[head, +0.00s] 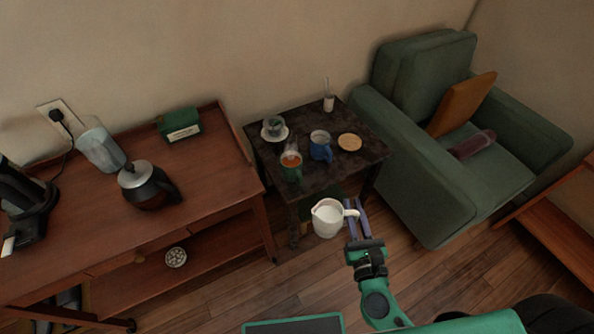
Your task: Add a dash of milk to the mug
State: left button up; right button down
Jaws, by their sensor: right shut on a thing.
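A cream milk jug (326,219) with pale contents hangs upright in the air in front of the small dark table (270,160). My right gripper (355,212) is shut on its handle at the right side. On the table stand a dark green mug (291,174) with orange-brown liquid and some steam, and a blue mug (319,153) whose contents are hard to make out. The jug is apart from both mugs, nearer to me. My left gripper is not in view.
On the table are a green cup (276,124) on a saucer (265,135), a round coaster (349,142) and a small white holder (329,103). A green armchair (408,170) stands right of it. A wooden sideboard (220,170) with a coffee pot (147,190) stands left.

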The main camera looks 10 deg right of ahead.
notch_tip(320, 180, down, 15)
jog(key=b, duration=1.3)
jog(key=shift+f, duration=0.2)
jog(key=shift+a, duration=0.1)
